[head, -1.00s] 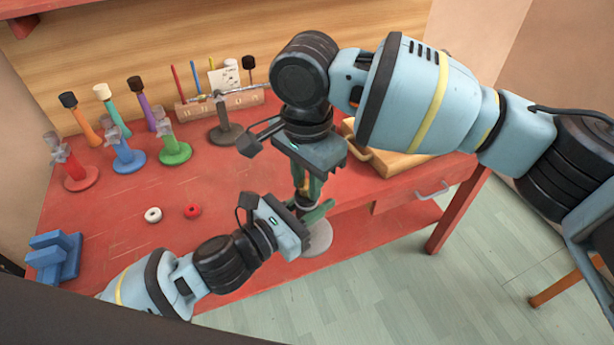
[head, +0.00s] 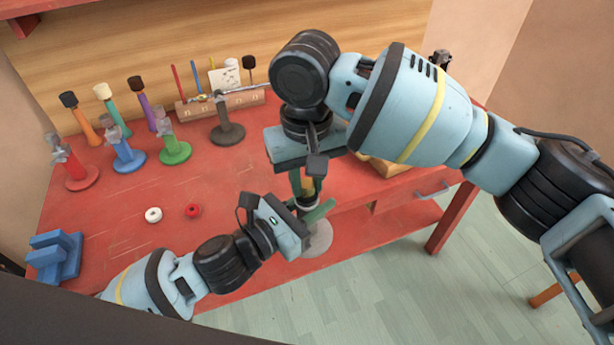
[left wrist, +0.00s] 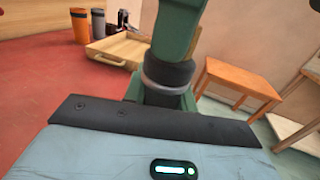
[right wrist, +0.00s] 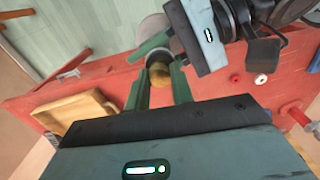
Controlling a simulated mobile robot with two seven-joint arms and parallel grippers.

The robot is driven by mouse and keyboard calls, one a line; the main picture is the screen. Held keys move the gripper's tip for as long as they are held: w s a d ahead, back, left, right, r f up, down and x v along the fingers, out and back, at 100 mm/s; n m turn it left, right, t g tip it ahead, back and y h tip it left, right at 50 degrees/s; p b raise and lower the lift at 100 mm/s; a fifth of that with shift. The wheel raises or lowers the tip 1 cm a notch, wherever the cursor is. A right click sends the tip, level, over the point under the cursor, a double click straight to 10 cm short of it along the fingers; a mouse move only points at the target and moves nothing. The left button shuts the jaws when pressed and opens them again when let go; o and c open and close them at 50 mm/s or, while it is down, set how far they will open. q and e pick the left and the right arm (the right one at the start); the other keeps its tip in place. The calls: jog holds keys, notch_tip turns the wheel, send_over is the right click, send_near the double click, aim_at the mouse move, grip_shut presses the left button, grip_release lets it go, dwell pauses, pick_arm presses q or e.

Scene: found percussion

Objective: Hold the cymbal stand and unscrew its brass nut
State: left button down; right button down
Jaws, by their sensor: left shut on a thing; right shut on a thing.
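The cymbal stand has a pale grey round base (head: 319,238) at the front edge of the red table. My left gripper (head: 312,212) is shut on its post, which shows as a dark upright with a light grey band (left wrist: 164,84) in the left wrist view. The brass nut (right wrist: 160,74) is a rounded gold piece at the top of the stand. My right gripper (right wrist: 161,86) comes from above, its green fingers on either side of the nut and shut on it. In the head view the fingers hide much of the post.
A wooden tray (left wrist: 115,47) lies near the table's right side. Colored stands, including a green one (head: 175,151), and shakers fill the back left. White (head: 153,215) and red (head: 192,210) rings and a blue block (head: 55,257) lie at the front left.

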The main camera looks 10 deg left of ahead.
jog(key=n, duration=1.8)
jog(key=shift+n, duration=0.3)
jog(key=n, duration=0.4)
jog(key=shift+n, duration=0.3)
jog(key=n, duration=0.4)
jog(key=shift+r+n, duration=0.1)
jog(key=shift+n, duration=0.3)
jog(key=n, duration=0.2)
jog(key=shift+n, duration=0.4)
jog(key=n, duration=0.4)
jog(key=shift+n, duration=0.4)
jog(key=n, duration=0.4)
